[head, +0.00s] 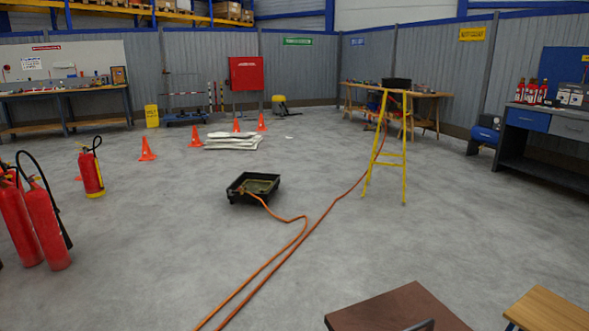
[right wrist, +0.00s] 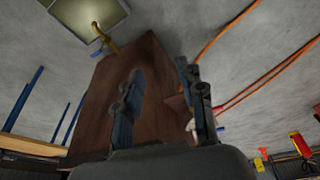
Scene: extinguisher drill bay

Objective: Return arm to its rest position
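My right gripper (right wrist: 160,70) shows in the right wrist view. Its two dark fingers stand apart with nothing gripped between them. Behind the fingers is a dark brown board or tabletop (right wrist: 100,100), and I cannot tell how far it is from them. In the head view a brown tabletop (head: 395,308) shows at the bottom edge, with a small grey part over its front that I cannot identify. My left gripper and left arm are not in view. The right gripper cannot be made out in the head view.
A wooden top (head: 548,310) is at bottom right. Orange hoses (head: 300,240) cross the floor to a black tray (head: 233,194) and past a yellow stand (head: 386,160). Red extinguishers (head: 45,225) stand at left, cones (head: 147,150) farther back. The middle floor is mostly clear.

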